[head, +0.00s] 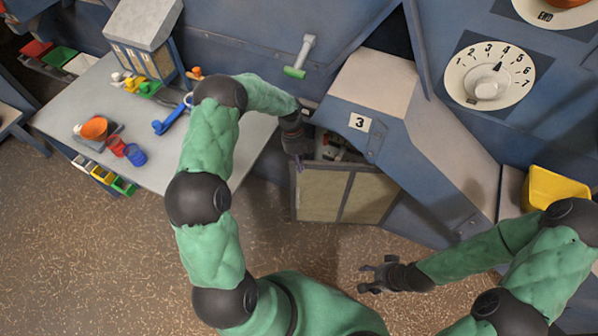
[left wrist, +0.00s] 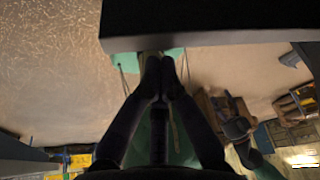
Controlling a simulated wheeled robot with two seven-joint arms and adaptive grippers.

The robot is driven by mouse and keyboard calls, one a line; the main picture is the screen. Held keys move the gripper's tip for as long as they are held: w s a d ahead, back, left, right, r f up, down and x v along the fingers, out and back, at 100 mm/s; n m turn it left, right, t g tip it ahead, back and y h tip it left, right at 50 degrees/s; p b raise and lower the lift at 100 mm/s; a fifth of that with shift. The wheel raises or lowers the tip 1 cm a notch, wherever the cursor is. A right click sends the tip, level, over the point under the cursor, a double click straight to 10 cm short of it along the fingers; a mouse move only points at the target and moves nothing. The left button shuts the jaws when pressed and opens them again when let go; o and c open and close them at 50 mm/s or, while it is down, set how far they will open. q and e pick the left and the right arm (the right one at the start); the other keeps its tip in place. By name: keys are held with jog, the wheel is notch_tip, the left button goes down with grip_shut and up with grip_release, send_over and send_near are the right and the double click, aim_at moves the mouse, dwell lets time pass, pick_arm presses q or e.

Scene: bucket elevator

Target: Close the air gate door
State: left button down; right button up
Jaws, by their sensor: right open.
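The air gate door (head: 320,193), a framed panel with tan faces, hangs low on the blue housing marked 3 (head: 359,123). It stands open, with a gap above its top edge where dark and red parts show inside. My left gripper (head: 299,163) is at the door's upper left corner; I cannot tell whether it touches. In the left wrist view its fingers (left wrist: 161,62) come together at the tips, with nothing visible between them, below a dark bar (left wrist: 200,20). My right gripper (head: 366,278) is open and empty, in front of the door to its lower right.
A grey table (head: 70,105) with toys, cups and small bins stands at the left. A numbered dial (head: 490,75) and a green-ended lever (head: 300,58) are on the blue machine. A yellow bin (head: 553,190) is at the right.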

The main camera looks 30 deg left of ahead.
pick_arm(q)
jog(key=shift+w+a, duration=0.25)
jog(key=shift+w, duration=0.25)
